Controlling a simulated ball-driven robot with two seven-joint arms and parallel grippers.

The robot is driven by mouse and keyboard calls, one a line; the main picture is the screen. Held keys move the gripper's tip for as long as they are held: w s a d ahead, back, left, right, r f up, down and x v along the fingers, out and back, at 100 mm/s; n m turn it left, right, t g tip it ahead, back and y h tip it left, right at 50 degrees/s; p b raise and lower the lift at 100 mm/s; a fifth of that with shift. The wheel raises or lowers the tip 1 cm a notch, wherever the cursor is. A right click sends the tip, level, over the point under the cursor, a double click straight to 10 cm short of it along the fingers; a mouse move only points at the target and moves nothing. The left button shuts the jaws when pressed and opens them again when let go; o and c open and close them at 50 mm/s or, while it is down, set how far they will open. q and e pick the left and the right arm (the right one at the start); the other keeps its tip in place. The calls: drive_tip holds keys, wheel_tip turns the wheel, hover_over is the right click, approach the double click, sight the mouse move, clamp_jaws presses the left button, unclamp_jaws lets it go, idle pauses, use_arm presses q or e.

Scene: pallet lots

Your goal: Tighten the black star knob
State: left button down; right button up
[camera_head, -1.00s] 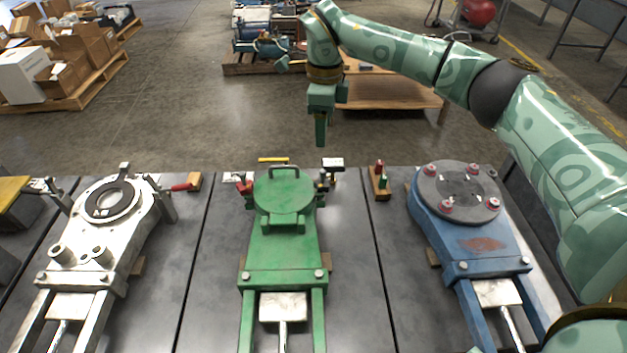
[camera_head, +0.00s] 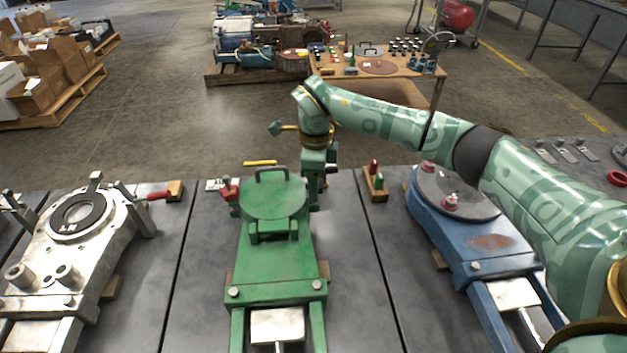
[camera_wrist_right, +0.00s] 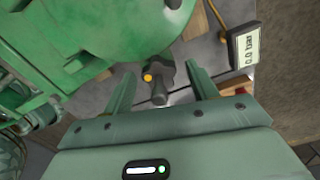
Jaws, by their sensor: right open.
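The dark star knob (camera_wrist_right: 158,84) shows in the right wrist view beside the green fixture (camera_wrist_right: 115,30), with a small orange-yellow part at its side. My right gripper (camera_wrist_right: 161,82) is open, its two fingers on either side of the knob with gaps to both. In the head view my right gripper (camera_head: 316,193) points down at the right edge of the green fixture (camera_head: 275,255); the knob is hidden behind it there. I cannot tell how tight the knob is. My left gripper is in neither view.
A small lettered sign (camera_wrist_right: 246,48) stands close to the right finger. A blue fixture (camera_head: 480,240) lies right of the green one, a grey fixture (camera_head: 75,250) left.

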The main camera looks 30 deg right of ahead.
drive_tip(key=c, duration=1)
drive_tip(key=shift+r, duration=0.15)
